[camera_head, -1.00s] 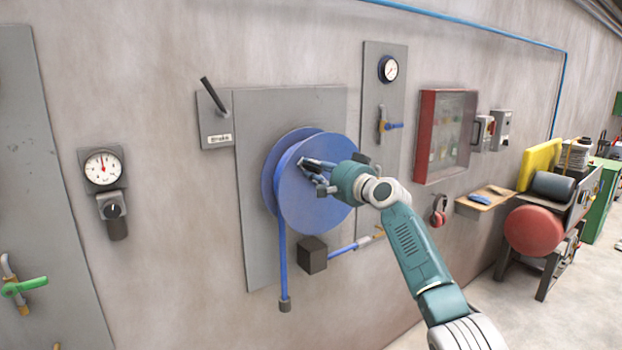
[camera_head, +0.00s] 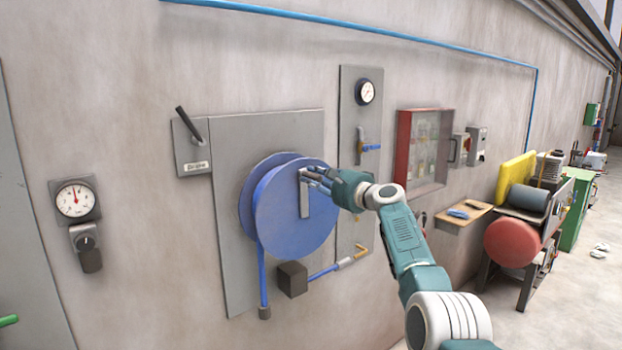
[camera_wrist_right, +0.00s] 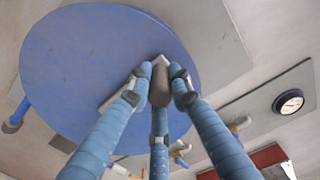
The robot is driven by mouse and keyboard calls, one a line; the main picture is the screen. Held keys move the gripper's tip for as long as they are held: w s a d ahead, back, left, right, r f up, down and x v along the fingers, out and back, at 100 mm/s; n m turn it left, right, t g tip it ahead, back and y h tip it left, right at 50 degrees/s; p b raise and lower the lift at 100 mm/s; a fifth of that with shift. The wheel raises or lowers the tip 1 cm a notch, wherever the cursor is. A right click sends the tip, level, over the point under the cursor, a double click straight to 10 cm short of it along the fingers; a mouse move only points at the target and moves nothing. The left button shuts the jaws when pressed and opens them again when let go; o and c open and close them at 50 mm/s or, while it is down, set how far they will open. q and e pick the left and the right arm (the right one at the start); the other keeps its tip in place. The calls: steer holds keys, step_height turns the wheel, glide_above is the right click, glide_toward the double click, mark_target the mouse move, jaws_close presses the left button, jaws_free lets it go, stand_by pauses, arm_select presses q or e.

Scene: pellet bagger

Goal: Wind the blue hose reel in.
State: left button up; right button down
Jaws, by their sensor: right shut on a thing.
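The blue hose reel (camera_head: 283,228) is mounted on a grey wall plate, and its blue disc also fills much of the right wrist view (camera_wrist_right: 90,60). A grey crank arm (camera_head: 304,198) lies across the disc face, pointing up. A short length of blue hose (camera_head: 262,275) hangs from the reel's left side. My right gripper (camera_head: 310,178) is at the crank's upper end. In the right wrist view its blue fingers (camera_wrist_right: 160,85) close around the brown crank handle (camera_wrist_right: 160,88). My left gripper is not in view.
A lever on a brake plate (camera_head: 192,147) is at the reel's upper left. A dark box (camera_head: 292,279) and a blue pipe sit below the reel. A gauge and blue-handled valve panel (camera_head: 360,120) and a red cabinet (camera_head: 424,148) are to the right.

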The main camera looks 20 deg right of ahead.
steer(key=shift+d+r+m, duration=0.2)
steer(key=shift+d+m, duration=0.1)
steer(key=shift+d, duration=0.05)
steer(key=c, duration=1.6)
jaws_free()
steer(key=shift+w, duration=0.1)
steer(key=shift+c, duration=0.2)
steer(key=shift+o, duration=0.4)
steer(key=shift+f, duration=0.15)
steer(key=shift+v, duration=1)
steer(key=v, duration=1)
